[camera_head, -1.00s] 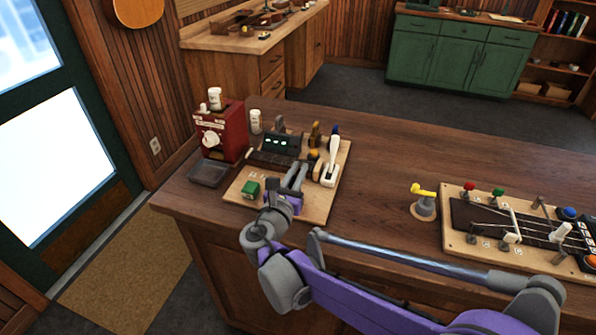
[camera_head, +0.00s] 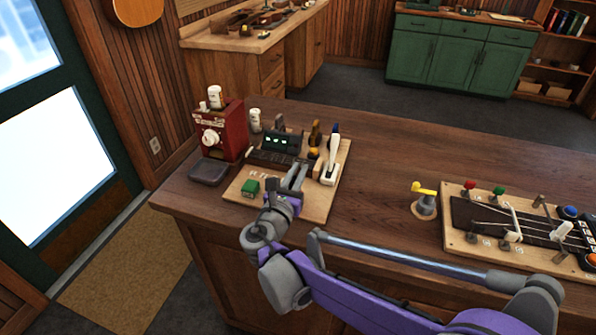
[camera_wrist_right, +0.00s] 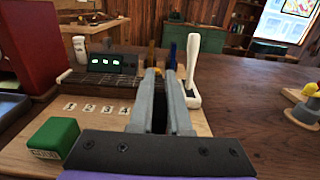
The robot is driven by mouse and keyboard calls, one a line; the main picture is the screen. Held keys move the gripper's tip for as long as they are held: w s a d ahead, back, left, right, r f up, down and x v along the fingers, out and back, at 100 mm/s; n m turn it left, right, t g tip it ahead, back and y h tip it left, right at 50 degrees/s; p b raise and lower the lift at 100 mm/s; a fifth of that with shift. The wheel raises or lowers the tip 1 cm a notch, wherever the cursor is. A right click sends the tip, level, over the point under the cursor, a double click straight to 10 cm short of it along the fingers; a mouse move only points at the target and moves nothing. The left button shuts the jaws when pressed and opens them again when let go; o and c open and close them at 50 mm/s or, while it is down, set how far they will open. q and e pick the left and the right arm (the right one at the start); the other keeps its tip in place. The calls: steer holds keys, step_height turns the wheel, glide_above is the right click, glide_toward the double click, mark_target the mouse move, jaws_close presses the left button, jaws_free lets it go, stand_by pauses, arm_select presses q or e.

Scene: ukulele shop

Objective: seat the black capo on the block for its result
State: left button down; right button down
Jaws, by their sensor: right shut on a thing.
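My right gripper (camera_head: 298,170) is low over the pale board (camera_head: 318,208) on the counter, its fingers pointing away from me. In the right wrist view its fingers (camera_wrist_right: 165,80) are close together around something dark, mostly hidden, which I cannot identify. A dark fretboard-like block (camera_wrist_right: 103,84) lies left of the fingertips, with a dark display (camera_head: 281,142) showing green lights behind it. A dark grey upright shape (camera_head: 279,122) stands behind the display; I cannot tell if it is the black capo. A gold upright shape (camera_head: 315,133) stands further right. My left gripper is out of view.
A white lever (camera_head: 329,166) stands close right of the fingers. A green button box (camera_head: 250,187) sits front left. A red machine (camera_head: 220,130) and a dark tray (camera_head: 209,172) are at the left. A strung board (camera_head: 480,232) lies right; the counter between is mostly clear.

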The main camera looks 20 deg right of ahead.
steer(key=shift+f, duration=0.3)
steer(key=c, duration=1.2)
jaws_free()
steer(key=shift+o, duration=0.2)
steer(key=shift+v, duration=5.5)
steer(key=shift+a+f, duration=0.1)
